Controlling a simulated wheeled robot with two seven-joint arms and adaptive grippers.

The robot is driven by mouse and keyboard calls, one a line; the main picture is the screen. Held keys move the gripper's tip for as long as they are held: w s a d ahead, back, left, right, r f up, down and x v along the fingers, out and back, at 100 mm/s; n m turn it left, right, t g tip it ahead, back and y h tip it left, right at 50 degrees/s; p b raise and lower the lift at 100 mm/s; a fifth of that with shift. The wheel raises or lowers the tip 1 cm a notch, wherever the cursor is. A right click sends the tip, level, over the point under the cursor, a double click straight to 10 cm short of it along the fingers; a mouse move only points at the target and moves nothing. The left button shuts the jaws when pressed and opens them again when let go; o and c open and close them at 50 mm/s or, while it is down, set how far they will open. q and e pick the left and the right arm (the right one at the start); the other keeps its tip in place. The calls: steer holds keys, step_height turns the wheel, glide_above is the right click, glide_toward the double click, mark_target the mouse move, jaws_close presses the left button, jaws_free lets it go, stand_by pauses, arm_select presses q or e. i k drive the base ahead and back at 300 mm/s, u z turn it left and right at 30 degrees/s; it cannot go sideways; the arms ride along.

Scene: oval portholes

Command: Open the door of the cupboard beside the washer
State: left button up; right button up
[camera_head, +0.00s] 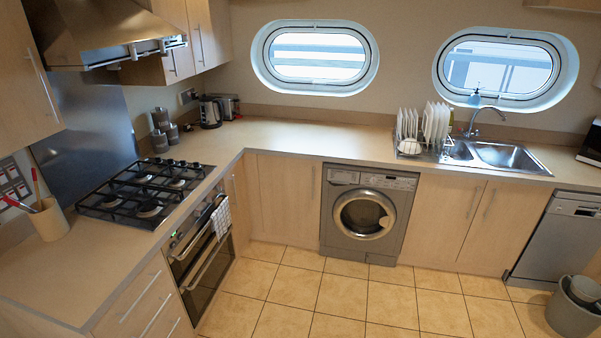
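The grey front-loading washer (366,215) stands under the counter at the back, with its round door shut. A pale wood cupboard door (284,200) is directly left of the washer, with a slim vertical handle near its right edge. A pale wood double cupboard is directly right of the washer. Its left door (438,217) and right door (505,228) have upright handles near the middle seam. All these doors look shut. Neither of my grippers is in view.
The tiled floor (345,300) before the washer is clear. A grey bin (572,312) stands at the lower right, near the dishwasher (558,240). The oven (203,255) and drawers line the left. A dish rack (425,135) stands by the sink.

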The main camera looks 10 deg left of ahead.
mark_target(290, 188)
steer(key=u, duration=0.35)
steer(key=i, duration=2)
steer(key=u, duration=0.45)
steer(key=i, duration=0.95)
steer(key=u, duration=0.05)
